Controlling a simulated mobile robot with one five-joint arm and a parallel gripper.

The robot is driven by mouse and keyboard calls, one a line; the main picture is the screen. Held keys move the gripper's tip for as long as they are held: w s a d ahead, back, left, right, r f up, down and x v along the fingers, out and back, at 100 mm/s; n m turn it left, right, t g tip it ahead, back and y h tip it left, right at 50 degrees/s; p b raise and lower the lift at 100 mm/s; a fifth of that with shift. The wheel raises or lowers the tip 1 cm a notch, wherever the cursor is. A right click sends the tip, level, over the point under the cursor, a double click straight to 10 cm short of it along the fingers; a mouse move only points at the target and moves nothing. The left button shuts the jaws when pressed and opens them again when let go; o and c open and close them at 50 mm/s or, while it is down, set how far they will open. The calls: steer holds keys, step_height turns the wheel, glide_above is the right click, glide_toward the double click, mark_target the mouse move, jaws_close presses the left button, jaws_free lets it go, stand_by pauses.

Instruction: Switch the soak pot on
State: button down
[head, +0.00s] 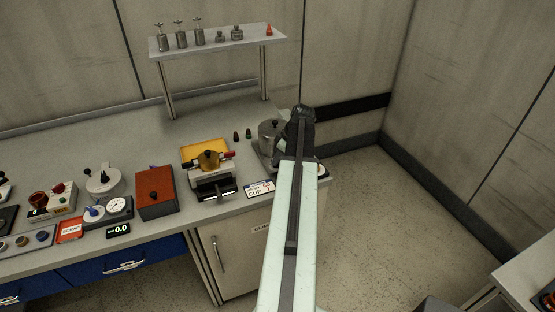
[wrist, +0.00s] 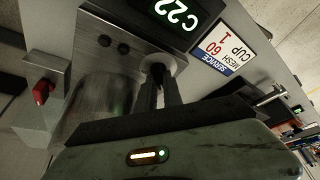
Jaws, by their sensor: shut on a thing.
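The soak pot (head: 268,136) is a grey metal pot at the right end of the bench, partly hidden by my arm in the head view. In the wrist view its metal side (wrist: 95,105) shows left of my fingers. Its grey base (wrist: 95,45) carries two small dark buttons and a lit display (wrist: 178,10) reading 22 and C, seen upside down. My gripper (wrist: 163,84) is shut on a dark knob at a pale round dial (wrist: 164,64) on this base. The dial's edge also shows beside my arm in the head view. The knob is mostly hidden by my fingers.
A red-handled switch (wrist: 40,92) is at the left in the wrist view. A mesh cup label (head: 259,189) lies left of the pot. A yellow-topped device (head: 208,160) and a red-brown box (head: 155,193) stand further left. A shelf (head: 215,41) holds metal pieces above.

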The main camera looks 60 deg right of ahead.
steer(key=m, duration=0.1)
steer(key=m+h, duration=0.1)
steer(key=m, duration=0.2)
steer(key=shift+a+m+h, duration=0.25)
steer(key=shift+m+h, duration=0.05)
steer(key=shift+h, duration=0.1)
steer(key=m, duration=0.2)
steer(key=m+g+h, duration=0.1)
steer(key=m, duration=0.1)
steer(key=shift+w+m+h, duration=0.1)
steer(key=shift+m+h, duration=0.2)
steer(key=m+g+h, duration=0.1)
steer(key=m, duration=0.3)
steer(key=shift+w+a+m, duration=0.1)
steer(key=shift+m, duration=0.2)
steer(key=shift+m+g+h, duration=0.3)
steer(key=shift+m+g, duration=0.7)
steer(key=shift+m, duration=1)
steer(key=c, duration=1.5)
jaws_free()
